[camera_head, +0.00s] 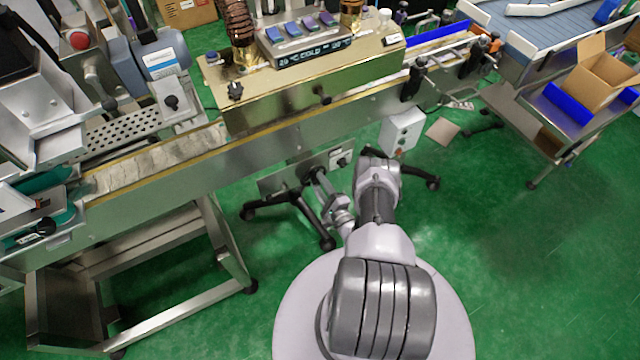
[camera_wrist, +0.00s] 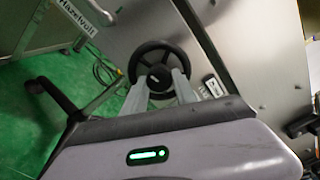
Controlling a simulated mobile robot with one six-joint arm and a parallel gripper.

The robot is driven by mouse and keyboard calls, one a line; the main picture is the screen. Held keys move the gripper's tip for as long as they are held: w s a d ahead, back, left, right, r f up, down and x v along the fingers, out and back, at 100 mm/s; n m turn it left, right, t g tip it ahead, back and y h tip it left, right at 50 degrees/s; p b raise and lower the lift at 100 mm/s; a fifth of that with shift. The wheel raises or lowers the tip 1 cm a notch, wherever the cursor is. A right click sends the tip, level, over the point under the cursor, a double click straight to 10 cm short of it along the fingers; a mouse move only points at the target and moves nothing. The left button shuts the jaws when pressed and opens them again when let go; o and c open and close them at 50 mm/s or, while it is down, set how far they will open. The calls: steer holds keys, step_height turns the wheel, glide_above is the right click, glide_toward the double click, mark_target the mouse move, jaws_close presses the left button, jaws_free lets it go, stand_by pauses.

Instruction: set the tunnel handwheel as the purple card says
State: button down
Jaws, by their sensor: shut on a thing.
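The black round handwheel (camera_wrist: 136,60) is on a grey metal panel in the wrist view. My gripper (camera_wrist: 163,76) reaches it with both fingers and is shut on it near its middle; the exact contact is hard to see. In the head view my gripper (camera_head: 319,176) is at the panel (camera_head: 280,182) below the conveyor, and the handwheel is not clear there. The gold-coloured tunnel (camera_head: 280,98) stands above, with a lit display (camera_head: 313,53) that seems to read "COLD". Several small blue and purple tiles (camera_head: 290,29) sit on top; I cannot tell which is the purple card.
A grey control box (camera_head: 401,130) hangs right of my arm. Wheeled black stand legs (camera_head: 318,222) are under the conveyor (camera_head: 160,170). A metal frame (camera_head: 225,245) stands left. An open cardboard box (camera_head: 600,80) is at the right. Green floor is clear at lower right.

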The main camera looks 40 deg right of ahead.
steer(key=c, duration=1)
jaws_free()
steer(key=v, duration=1.7)
steer(key=shift+s, duration=0.2)
